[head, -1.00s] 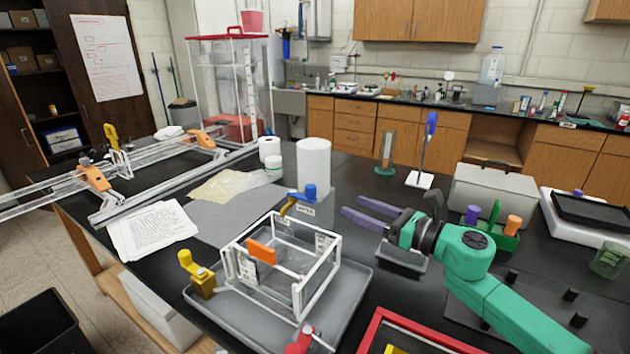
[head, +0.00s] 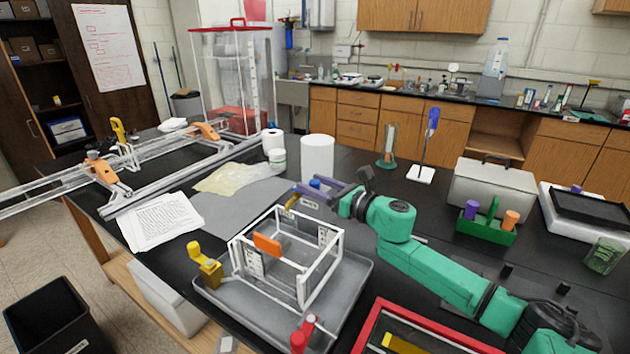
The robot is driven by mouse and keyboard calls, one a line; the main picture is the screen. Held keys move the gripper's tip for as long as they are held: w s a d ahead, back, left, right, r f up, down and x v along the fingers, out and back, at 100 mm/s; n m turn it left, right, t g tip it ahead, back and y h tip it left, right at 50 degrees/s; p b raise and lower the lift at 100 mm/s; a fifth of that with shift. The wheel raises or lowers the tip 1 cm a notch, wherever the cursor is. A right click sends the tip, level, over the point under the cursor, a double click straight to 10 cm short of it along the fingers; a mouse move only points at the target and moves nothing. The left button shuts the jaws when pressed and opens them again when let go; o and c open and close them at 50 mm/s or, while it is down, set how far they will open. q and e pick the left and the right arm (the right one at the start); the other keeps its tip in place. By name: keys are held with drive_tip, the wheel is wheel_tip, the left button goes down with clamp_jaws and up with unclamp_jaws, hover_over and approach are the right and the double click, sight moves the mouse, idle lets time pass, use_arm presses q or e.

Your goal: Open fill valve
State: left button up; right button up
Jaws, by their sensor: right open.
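A blue valve knob (head: 315,183) shows behind the clear white-edged box, with a yellow-and-blue lever (head: 293,201) beside it. No label I can read marks it as the fill valve. My right gripper (head: 306,191), with purple fingers on a green arm, is open and right at the blue knob. Its fingers partly hide the knob, and I cannot tell whether they touch it. The clear box (head: 322,283) stands in a grey tray (head: 352,298) and carries an orange plate. A yellow valve (head: 204,265) stands at its left and a red one (head: 303,334) in front. My left gripper is out of view.
A white cylinder (head: 317,157) stands just behind the blue knob. A red-edged frame (head: 372,325) lies in front of my right arm. A green holder (head: 487,229) and a grey case (head: 493,187) stand at the right. Papers (head: 160,220) lie on the left of the black table.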

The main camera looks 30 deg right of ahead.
drive_tip(key=shift+c, duration=1.2)
clamp_jaws()
